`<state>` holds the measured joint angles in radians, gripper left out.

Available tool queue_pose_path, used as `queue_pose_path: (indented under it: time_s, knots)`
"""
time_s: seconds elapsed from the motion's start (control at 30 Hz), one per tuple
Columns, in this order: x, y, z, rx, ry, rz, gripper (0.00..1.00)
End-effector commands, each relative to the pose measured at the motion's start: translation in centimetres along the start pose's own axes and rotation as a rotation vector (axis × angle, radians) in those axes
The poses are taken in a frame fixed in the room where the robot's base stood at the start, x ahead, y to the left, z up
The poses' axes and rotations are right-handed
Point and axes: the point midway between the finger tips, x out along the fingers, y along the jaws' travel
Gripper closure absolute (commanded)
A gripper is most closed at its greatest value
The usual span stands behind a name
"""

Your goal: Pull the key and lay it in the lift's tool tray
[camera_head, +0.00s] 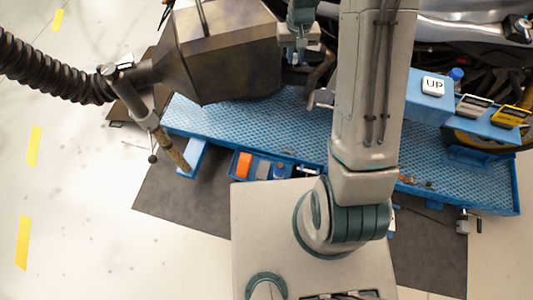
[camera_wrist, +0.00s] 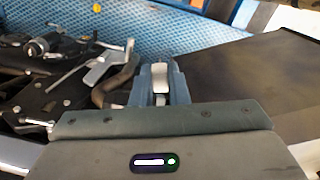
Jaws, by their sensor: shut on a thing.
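My gripper (camera_head: 301,52) is at the top middle of the head view, above the motorcycle parts beside the brown hood. In the wrist view my gripper (camera_wrist: 160,80) has its two blue-grey fingers closed on a small pale silvery piece, which looks like the key (camera_wrist: 160,76). The key's lower end and the lock cannot be made out. The lift's tool tray (camera_head: 234,162) is a blue box on the near edge of the lift, left of my arm. It holds an orange block, a grey block and a blue item.
The blue textured lift platform (camera_head: 215,120) runs across the view. A brown hood (camera_head: 225,65) with a black ribbed hose (camera_head: 45,68) stands at left. Motorcycle parts (camera_wrist: 75,85) lie left of my gripper. A blue panel with an UP button (camera_head: 433,86) is at right.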

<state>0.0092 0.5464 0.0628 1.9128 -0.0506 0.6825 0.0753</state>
Motion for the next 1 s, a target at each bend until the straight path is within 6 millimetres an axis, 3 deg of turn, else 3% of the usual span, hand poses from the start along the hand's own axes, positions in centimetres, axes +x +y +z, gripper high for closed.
queue_pose_path:
  time_s: [0.03, 0.1, 1.0]
  knots:
    - [2.8, -0.3, 0.1, 0.006, -0.004, 0.0, 1.0]
    - [5.6, -0.7, 0.1, 0.025, -0.005, 0.001, 1.0]
    - [39.2, -8.4, 2.2, 0.21, -0.004, 0.003, 1.0]
